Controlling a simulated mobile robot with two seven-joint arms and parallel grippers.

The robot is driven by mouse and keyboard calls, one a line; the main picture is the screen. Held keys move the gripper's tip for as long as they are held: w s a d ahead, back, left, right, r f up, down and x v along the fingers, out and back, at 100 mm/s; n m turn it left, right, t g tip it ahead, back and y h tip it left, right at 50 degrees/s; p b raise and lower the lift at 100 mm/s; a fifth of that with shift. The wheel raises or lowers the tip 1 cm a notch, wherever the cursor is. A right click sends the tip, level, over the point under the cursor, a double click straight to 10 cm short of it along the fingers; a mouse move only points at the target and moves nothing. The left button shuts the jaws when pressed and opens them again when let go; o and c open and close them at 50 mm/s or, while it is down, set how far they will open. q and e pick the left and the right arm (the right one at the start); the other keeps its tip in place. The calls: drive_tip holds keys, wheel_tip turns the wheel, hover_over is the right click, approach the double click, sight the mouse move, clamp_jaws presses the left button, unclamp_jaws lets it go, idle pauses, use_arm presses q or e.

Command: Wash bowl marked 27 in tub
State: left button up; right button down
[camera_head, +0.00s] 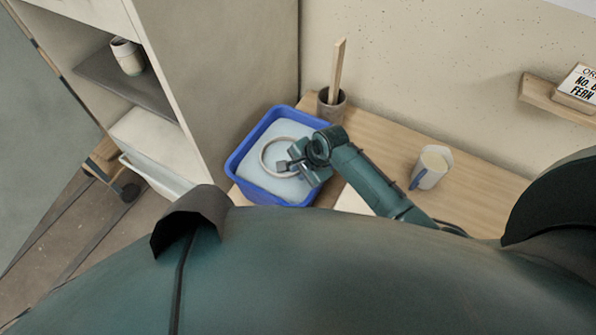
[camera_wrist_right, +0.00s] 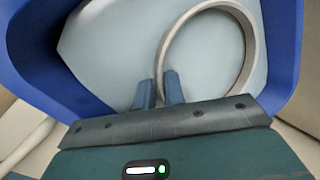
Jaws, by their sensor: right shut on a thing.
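A blue tub (camera_head: 240,160) with pale blue-grey liquid inside stands at the left end of the wooden counter; its blue wall also shows in the right wrist view (camera_wrist_right: 285,45). A bowl (camera_head: 265,152) is inside the tub, seen as a pale ring; its rim fills the upper right of the right wrist view (camera_wrist_right: 250,50). My right gripper (camera_head: 284,167) reaches over the tub and is shut on the bowl's near rim, with its fingers (camera_wrist_right: 160,88) on either side of the wall. No number is readable on the bowl. My left gripper is not in view.
A dark pot (camera_head: 331,108) with a wooden stick stands behind the tub. A wall shelf (camera_head: 550,98) bears a sign. A shelf unit with a cup (camera_head: 128,58) rises at left.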

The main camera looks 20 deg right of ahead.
drive_tip(key=shift+d, duration=0.95)
drive_tip(key=shift+a, duration=1.2)
drive_tip(key=shift+d, duration=1.2)
drive_tip(key=shift+a, duration=0.1)
